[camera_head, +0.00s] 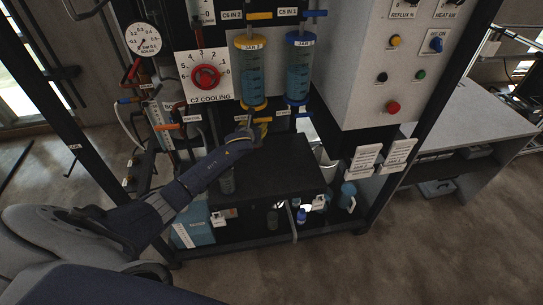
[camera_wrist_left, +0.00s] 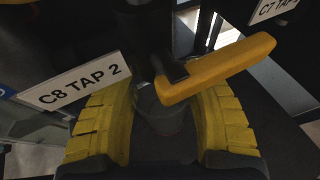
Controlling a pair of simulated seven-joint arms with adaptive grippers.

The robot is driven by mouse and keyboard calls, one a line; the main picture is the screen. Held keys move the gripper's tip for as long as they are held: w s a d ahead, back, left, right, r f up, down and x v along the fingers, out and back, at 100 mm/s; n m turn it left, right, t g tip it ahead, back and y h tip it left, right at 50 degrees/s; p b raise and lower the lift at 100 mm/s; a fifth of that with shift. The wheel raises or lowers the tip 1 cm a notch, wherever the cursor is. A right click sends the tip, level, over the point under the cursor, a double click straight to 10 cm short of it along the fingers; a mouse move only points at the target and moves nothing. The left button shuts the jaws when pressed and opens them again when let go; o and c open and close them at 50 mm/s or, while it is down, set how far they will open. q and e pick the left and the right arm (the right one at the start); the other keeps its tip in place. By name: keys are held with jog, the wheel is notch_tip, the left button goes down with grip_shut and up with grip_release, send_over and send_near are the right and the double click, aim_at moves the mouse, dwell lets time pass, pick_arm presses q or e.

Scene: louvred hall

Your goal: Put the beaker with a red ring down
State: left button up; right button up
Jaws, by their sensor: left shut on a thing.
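My left gripper (camera_head: 240,140) reaches in from the left, below the jar with the yellow collar (camera_head: 251,75). In the left wrist view its two yellow ridged fingers (camera_wrist_left: 163,125) are shut on a clear beaker (camera_wrist_left: 160,112) between them. The beaker is under the outlet of the tap labelled C8 TAP 2 (camera_wrist_left: 78,82). The tap's yellow handle (camera_wrist_left: 220,68) crosses above the beaker and the right finger. My right gripper is not in view.
A black shelf (camera_head: 290,165) extends right of the gripper, its top largely bare. A second blue jar (camera_head: 298,70) hangs to the right. A red cooling dial (camera_head: 206,78) is at upper left. Bottles, including a blue one (camera_head: 347,195), stand on the lower level.

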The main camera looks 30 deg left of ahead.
pick_arm(q)
jog(key=shift+w+a, duration=0.15)
jog(key=shift+w+f, duration=0.1)
jog(key=shift+f, duration=0.15)
jog(key=shift+w+f, duration=0.1)
jog(key=shift+f, duration=3.65)
jog(key=shift+f, duration=0.15)
jog(key=o, duration=1.2)
jog(key=shift+o, duration=0.2)
jog(key=shift+r, duration=0.2)
jog(key=v, duration=1.2)
jog(key=shift+a, duration=0.1)
